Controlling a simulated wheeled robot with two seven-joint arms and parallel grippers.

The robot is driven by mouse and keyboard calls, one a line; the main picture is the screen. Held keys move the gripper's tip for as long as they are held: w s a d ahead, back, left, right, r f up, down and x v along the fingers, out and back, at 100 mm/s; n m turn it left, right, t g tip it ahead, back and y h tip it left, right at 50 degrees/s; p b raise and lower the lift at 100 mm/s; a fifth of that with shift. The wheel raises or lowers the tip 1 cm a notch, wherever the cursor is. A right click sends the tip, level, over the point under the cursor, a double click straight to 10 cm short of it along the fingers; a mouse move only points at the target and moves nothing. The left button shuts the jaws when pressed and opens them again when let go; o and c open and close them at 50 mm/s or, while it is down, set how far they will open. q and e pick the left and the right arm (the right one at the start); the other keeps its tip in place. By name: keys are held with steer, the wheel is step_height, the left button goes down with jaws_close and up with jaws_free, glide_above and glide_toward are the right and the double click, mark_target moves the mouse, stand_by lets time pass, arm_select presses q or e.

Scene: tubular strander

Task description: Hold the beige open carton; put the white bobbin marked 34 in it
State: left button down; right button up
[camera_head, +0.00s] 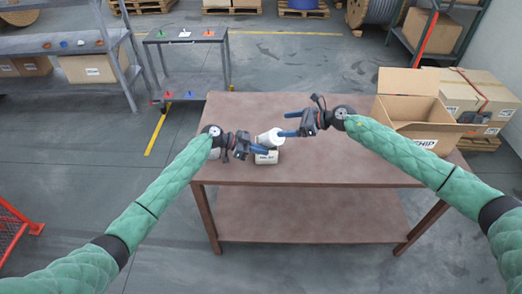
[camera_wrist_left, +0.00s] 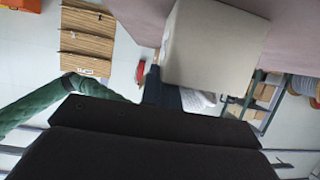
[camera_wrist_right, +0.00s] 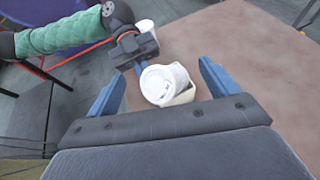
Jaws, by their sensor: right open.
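The beige open carton (camera_head: 267,157) is a small box near the table's front edge. It fills the upper middle of the left wrist view (camera_wrist_left: 215,45). My left gripper (camera_head: 262,149) looks shut on its side, its blue fingers close together. The white bobbin (camera_head: 268,138) sits tilted at the carton's top; how deep it is inside I cannot tell. In the right wrist view, the bobbin (camera_wrist_right: 164,84) shows its round end, its marking unreadable, and covers much of the carton (camera_wrist_right: 187,95). My right gripper (camera_wrist_right: 162,82) is open, its fingers apart on either side of the bobbin.
A large open cardboard box (camera_head: 415,122) stands on the table's right side. Another white object (camera_head: 214,153) is partly hidden behind my left wrist. The brown table (camera_head: 330,165) is clear in the middle. A grey cart (camera_head: 187,65) and shelves stand behind.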

arm_select(q)
steer(key=c, duration=1.6)
jaws_free()
steer(key=v, duration=1.2)
steer(key=shift+s+f, duration=0.1)
steer(key=shift+f, duration=0.05)
